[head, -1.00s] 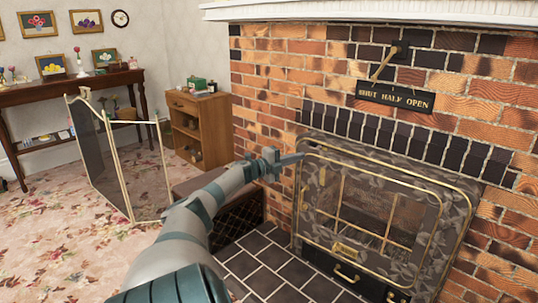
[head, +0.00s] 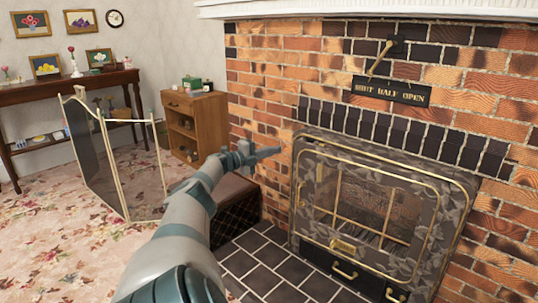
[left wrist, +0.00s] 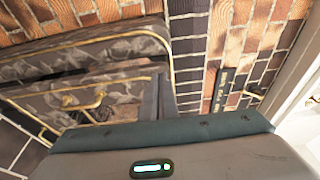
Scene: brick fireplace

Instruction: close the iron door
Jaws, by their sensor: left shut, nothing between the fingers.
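The iron door (head: 340,246) is the patterned grey-brown, brass-trimmed front of the fireplace, with a large glass pane, on the right of the head view. It also shows upper left in the left wrist view (left wrist: 75,72). From these views I cannot tell whether it is fully flush with its surround. My left gripper (head: 272,153) is shut and empty. It appears just left of the door's upper left corner in the head view, against the brick wall, with no visible contact. My right gripper is not in view.
Dark hearth tiles (head: 262,262) lie in front. A dark box (head: 236,208) stands left of the hearth. A folding screen (head: 140,170) and wooden cabinet (head: 196,125) stand farther left.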

